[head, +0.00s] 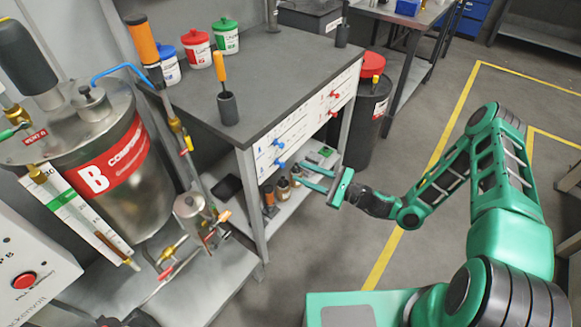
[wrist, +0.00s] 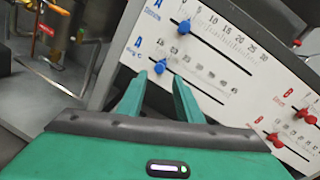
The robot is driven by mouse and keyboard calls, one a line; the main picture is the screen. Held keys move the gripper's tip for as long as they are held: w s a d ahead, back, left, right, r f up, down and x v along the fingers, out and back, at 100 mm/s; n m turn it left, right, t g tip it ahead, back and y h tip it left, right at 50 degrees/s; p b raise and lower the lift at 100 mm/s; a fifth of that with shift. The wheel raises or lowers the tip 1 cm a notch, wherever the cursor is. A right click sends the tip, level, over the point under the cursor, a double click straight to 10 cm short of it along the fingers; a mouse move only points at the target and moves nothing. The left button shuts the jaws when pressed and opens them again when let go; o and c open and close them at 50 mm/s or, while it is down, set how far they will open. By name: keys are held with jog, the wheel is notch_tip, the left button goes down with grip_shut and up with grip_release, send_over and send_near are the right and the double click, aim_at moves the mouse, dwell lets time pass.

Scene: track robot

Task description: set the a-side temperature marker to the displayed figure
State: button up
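The lower A slider's blue marker (wrist: 160,67), on a scale that appears labelled deg C, sits near the left, low end of its scale. It shows in the head view (head: 281,163) too. Another blue marker (wrist: 183,27) sits above it, near the low end of the upper A scale. My gripper (wrist: 160,77) is open and empty; its fingertips appear either side of the lower blue marker, apparently short of the panel. In the head view, my gripper (head: 302,175) points at the bench front. I cannot make out a displayed figure.
Two red markers (head: 334,94) sit on the B scales to the right. The grey bench top (head: 285,75) holds lidded tubs and a holder with an orange-handled tool. A steel B vessel (head: 130,195) stands left. Bottles (head: 283,187) stand on the shelf below.

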aim_at(284, 166)
jog(key=x, duration=0.7)
jog(key=shift+c, duration=0.3)
grip_shut()
